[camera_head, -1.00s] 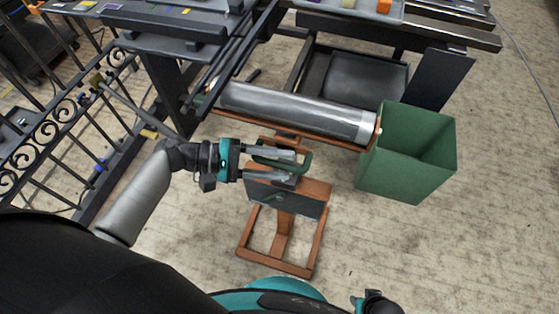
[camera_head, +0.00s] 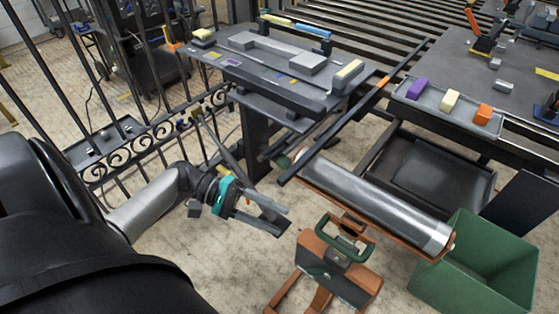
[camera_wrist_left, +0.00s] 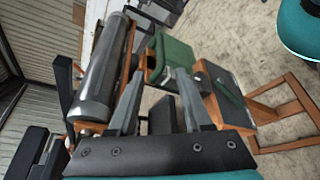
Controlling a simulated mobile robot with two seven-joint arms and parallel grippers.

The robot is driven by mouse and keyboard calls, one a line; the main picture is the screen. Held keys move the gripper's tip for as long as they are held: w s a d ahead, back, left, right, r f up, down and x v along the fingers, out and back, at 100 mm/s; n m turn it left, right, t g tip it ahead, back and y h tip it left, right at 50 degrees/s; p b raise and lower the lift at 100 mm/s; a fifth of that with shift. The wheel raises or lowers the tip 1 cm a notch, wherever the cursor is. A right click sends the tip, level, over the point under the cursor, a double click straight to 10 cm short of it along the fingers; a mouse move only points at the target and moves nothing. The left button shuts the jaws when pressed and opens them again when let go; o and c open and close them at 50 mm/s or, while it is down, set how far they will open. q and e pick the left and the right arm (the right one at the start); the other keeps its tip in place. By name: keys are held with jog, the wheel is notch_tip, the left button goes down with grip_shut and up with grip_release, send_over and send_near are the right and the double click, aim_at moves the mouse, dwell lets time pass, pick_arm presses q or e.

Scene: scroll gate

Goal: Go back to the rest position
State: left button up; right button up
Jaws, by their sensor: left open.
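My left gripper (camera_head: 281,219) is open and empty, in the air to the left of an orange stand (camera_head: 322,262) with a dark plate and a green handle (camera_head: 345,241). The gripper is apart from the handle in the head view. In the left wrist view the open fingers (camera_wrist_left: 158,110) point toward the roller side, with the stand (camera_wrist_left: 228,95) to their right. My right gripper does not show in the current views.
A large grey metal roller (camera_head: 375,200) lies behind the stand. A green bin (camera_head: 478,265) stands at the right. Dark workbenches (camera_head: 290,70) and a tray (camera_head: 445,108) with purple, cream and orange blocks are behind. A scrolled black fence (camera_head: 150,140) runs along the left.

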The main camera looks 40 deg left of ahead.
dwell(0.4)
pick_arm(q)
jog(key=s+a+f+g+y, duration=0.1)
jog(key=s+f+y, duration=0.35)
jog(key=f, duration=0.85)
jog(key=s+a+f+g+y, duration=0.1)
jog(key=s+a+f+y, duration=0.3)
jog(key=f, duration=0.8)
jog(key=s+d+f+m+y+p, duration=0.1)
jog(key=s+d+f+m+y, duration=0.1)
jog(key=s+f+m, duration=0.3)
jog(key=s+d+f+m+y+p, duration=0.1)
jog(key=s+d+f+m+y, duration=0.2)
jog(key=s+f+m+y, duration=0.2)
jog(key=shift+s+d+f+m, duration=0.25)
jog(key=shift+s+f+m, duration=0.35)
jog(key=shift+m, duration=0.6)
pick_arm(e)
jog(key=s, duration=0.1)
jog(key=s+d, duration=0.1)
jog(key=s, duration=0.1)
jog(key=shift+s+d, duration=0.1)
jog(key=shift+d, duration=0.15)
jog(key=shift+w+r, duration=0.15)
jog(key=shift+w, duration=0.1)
